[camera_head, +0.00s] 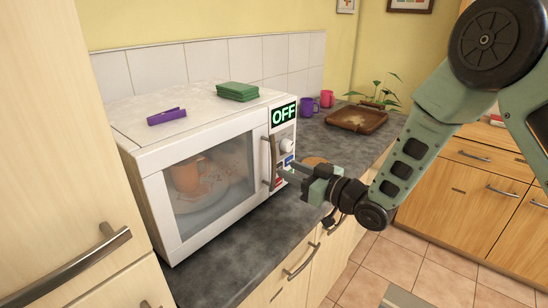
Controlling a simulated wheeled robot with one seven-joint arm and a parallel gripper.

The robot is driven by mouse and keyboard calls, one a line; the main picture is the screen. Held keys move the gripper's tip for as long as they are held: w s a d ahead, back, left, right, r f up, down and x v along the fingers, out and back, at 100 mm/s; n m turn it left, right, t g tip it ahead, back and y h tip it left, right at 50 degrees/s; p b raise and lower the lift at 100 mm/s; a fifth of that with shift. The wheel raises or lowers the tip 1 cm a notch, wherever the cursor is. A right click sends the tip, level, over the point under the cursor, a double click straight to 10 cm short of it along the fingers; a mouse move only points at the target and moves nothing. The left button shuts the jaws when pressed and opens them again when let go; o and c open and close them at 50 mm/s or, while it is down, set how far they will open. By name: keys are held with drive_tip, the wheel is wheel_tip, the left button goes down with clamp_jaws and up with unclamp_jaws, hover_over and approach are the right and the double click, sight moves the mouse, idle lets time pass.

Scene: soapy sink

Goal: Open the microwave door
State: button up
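The white microwave (200,112) stands on the dark counter with its door (160,215) shut. A dark, upright handle (268,162) runs along the door's right edge. Through the window an orange-brown vessel shows dimly on a turntable. The panel beside the handle bears a sign reading OFF (284,114) and a round knob. My gripper (287,171) reaches in from the right, in front of the lower panel and close to the right of the handle. Whether it touches the handle, and how far apart its fingers are, I cannot tell.
A purple clip-like object (166,116) and green sponges (237,91) lie on the microwave. A brown tray (356,119), a plant and two mugs (307,106) stand further back on the counter. A tall wooden cabinet (60,120) borders the microwave's left. Tiled floor is open at right.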

sight(275, 163)
drive_tip(key=p+x, duration=0.1)
drive_tip(key=x, duration=0.5)
drive_tip(key=shift+w+a, duration=0.15)
drive_tip(key=shift+a, duration=0.1)
clamp_jaws()
